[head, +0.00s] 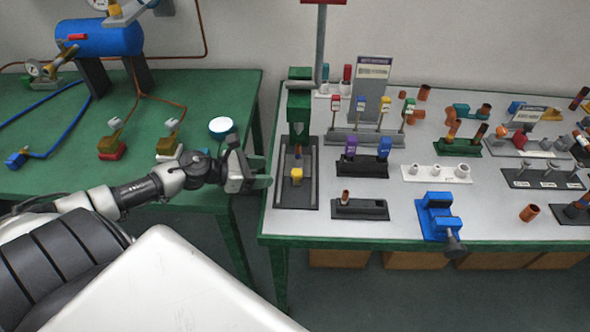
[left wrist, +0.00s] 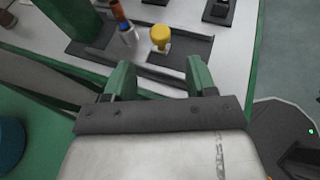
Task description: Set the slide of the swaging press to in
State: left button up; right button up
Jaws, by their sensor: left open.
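A slide with a yellow knob (head: 296,177) sits on the tray's near part, apart from the green head. The left wrist view also shows the yellow knob (left wrist: 160,37), with a copper-and-blue piece (left wrist: 124,24) beside it. My left gripper (head: 262,172) is at the table's left edge, left of the tray. Its green fingers (left wrist: 159,78) are open and empty, with the knob beyond them. My right gripper is not visible.
A dark block (head: 360,209) with a small copper piece stands right of the tray. A blue vise (head: 438,215) sits at the front edge. A green table (head: 215,95) with a blue tank (head: 99,38) is at left, across a narrow gap.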

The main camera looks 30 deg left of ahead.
aim_at(293, 171)
pick_arm(q)
jog(key=p+x, duration=0.1)
jog(key=x, duration=0.7)
jog(key=shift+w+d+p, duration=0.15)
jog(key=shift+w+p, duration=0.1)
jog(key=shift+p, duration=0.05)
jog(key=shift+w+d+f, duration=0.2)
jog(key=shift+w+d, duration=0.05)
jog(key=shift+w, duration=0.1)
grip_shut()
jog(key=shift+w+a+f+b, duration=0.1)
jog(key=shift+w+a+b, duration=0.05)
jog(key=shift+w+b, duration=0.2)
jog(key=shift+w+a+b, duration=0.55)
jog(key=shift+w+b, duration=0.25)
jog(key=shift+b, duration=0.15)
jog(key=shift+w+a, duration=0.15)
jog(key=shift+w, duration=0.05)
jog(key=shift+r, duration=0.25)
